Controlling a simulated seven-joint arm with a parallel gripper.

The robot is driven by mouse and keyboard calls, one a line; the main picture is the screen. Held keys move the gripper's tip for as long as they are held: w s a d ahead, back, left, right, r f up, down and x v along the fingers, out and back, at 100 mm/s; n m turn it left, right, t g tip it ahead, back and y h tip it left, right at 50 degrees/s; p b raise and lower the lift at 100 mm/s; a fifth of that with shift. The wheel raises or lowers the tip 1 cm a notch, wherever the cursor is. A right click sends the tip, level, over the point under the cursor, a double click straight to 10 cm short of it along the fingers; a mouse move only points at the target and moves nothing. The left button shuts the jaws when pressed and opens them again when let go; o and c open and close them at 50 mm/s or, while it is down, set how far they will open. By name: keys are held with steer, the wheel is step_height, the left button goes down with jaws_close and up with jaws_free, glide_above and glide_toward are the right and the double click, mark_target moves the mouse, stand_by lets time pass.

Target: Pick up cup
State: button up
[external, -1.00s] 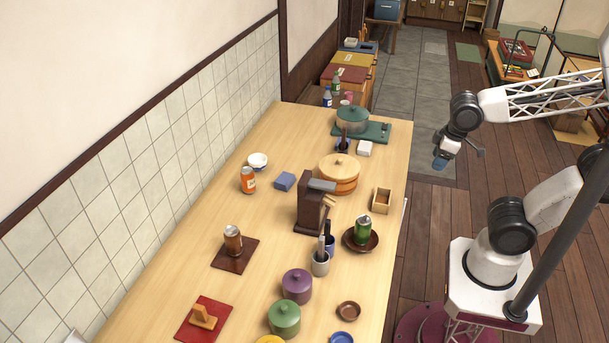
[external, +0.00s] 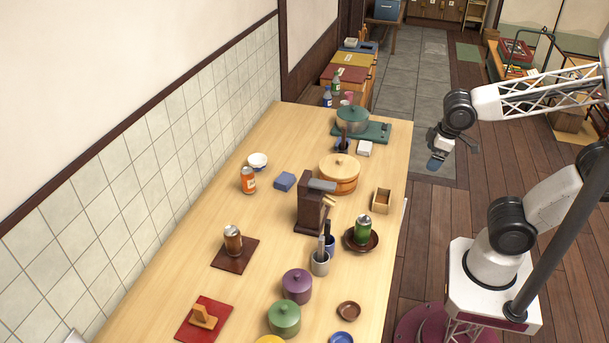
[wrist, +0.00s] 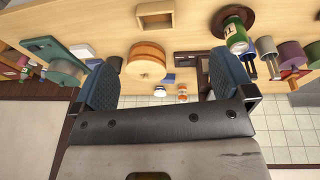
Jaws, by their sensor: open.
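Several vessels could be the cup, and I cannot tell which one is meant. A small white cup or bowl (external: 257,163) stands at the table's left side, behind an orange can (external: 248,181). A grey cup (external: 320,265) holding dark-handled utensils stands near the middle. My gripper (external: 436,163) is off the table's right edge, in the air, touching nothing. In the wrist view its two blue-padded fingers (wrist: 163,62) are apart and empty, with the white cup or bowl (wrist: 167,78) visible between them, far off.
The table (external: 190,285) is crowded: a round wooden tub (external: 338,178), a dark brown stand (external: 310,205), a green can (external: 363,229) on a saucer, a small wooden box (external: 381,200), and purple (external: 297,287) and green (external: 284,320) lidded pots. A tiled wall borders the left.

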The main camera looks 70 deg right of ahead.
steer(key=w+d+f+n+t+h, duration=0.1)
steer(key=w+d+n+h, duration=0.25)
steer(key=w, duration=0.75)
steer(key=w+d+n+t+h, duration=0.2)
steer(key=w+d+n, duration=0.25)
steer(key=w, duration=0.75)
steer(key=w+d+f+n+t+h, duration=0.1)
steer(key=w+d+n+h, duration=0.3)
steer(key=w, duration=0.7)
steer(key=w+f+n+t+y, duration=0.1)
steer(key=w+f+n+t, duration=0.1)
steer(key=w+f+n, duration=0.4)
steer(key=w+f+n+t+y, duration=0.1)
steer(key=w+n, duration=0.2)
steer(key=w, duration=0.4)
steer(key=n+t+y, duration=0.3)
steer(key=n, duration=0.6)
glide_toward(259, 162)
steer(key=shift+w+a+r, duration=0.25)
steer(key=shift+a+r, duration=0.65)
steer(key=shift+a, duration=0.15)
steer(key=shift+x, duration=1.3)
steer(key=shift+w, duration=0.1)
steer(key=shift+x, duration=2.5)
